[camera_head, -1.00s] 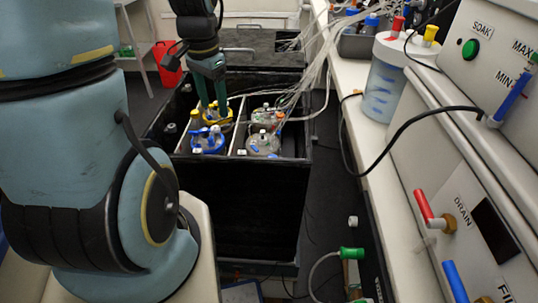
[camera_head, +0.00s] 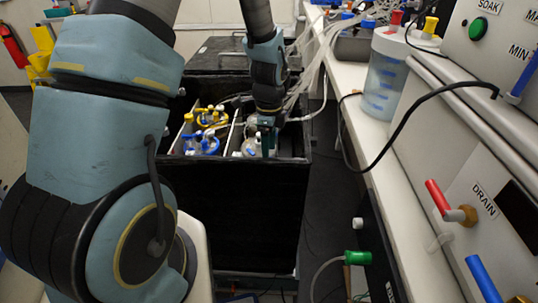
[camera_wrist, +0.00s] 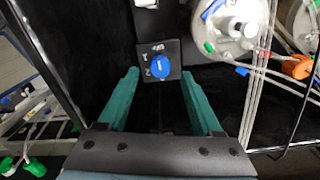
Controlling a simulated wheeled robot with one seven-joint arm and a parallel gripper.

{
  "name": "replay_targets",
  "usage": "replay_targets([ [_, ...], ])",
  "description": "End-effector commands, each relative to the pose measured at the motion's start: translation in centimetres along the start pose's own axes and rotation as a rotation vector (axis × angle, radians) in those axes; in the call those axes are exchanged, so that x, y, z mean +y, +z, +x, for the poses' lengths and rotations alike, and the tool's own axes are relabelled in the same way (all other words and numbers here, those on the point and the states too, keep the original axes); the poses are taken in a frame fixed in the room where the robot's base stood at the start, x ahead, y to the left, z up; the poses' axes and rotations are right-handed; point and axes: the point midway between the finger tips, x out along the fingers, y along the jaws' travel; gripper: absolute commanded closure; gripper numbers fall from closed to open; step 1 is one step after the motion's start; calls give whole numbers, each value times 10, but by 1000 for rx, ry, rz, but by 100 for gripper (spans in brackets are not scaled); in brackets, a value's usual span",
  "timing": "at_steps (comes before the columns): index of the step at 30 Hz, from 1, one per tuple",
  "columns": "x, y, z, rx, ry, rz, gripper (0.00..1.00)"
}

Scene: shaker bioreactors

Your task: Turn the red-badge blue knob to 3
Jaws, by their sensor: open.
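A blue knob (camera_wrist: 160,67) sits on a small dark plate (camera_wrist: 173,50) in the wrist view. White marks, which look like digits, lie left of and above it. No red badge can be made out, and the exact pointing of the knob is too small to read. My gripper (camera_wrist: 160,76) has its two green fingers apart, one on each side of the knob. It is empty, and I cannot tell how far above the knob the fingertips are. In the head view my gripper (camera_head: 267,140) is over the right front part of the black box, where the knob is hidden.
The black box (camera_head: 235,215) holds vessels with yellow and blue tops (camera_head: 205,140) on its left side. A clear-lidded vessel (camera_wrist: 230,30) and tubes (camera_wrist: 270,75) lie close to the right finger. The white bench (camera_head: 350,130) runs along the right.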

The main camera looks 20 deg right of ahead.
Motion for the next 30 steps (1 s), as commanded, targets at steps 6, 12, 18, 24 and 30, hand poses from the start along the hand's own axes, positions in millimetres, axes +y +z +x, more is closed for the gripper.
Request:
replay_targets([
  [6,0,0,25,0,1,-1,34],
  [12,0,0,32,0,-1,-1,34],
  [18,0,0,32,0,-1,-2,35],
  [24,0,0,32,0,-1,-2,57],
  [30,0,0,32,0,-1,-2,80],
])
